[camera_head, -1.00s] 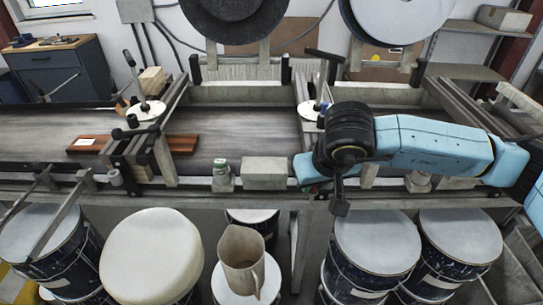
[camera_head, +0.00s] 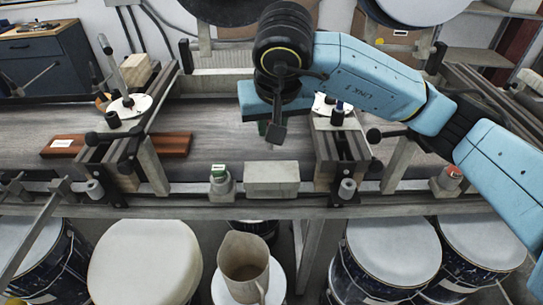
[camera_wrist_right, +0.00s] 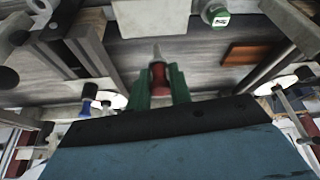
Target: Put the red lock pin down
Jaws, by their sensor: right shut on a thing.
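The red lock pin (camera_wrist_right: 158,75) has a short red body and a pale pointed tip. In the right wrist view it sits between the two green fingers of my right gripper (camera_wrist_right: 159,84), which is shut on it. In the head view my right gripper (camera_head: 270,129) is over the conveyor belt (camera_head: 225,140), between the two clamp stations and behind the pale block. Its wrist hides most of the pin there. I cannot tell whether the tip touches anything. My left gripper is in neither current view.
A pale block (camera_head: 272,179) and a green-capped holder (camera_head: 219,181) stand on the front rail. A red-topped holder (camera_head: 451,178) is farther right. A reddish-brown board (camera_head: 174,145) lies on the belt at left. Drums and a jug (camera_head: 243,264) stand below.

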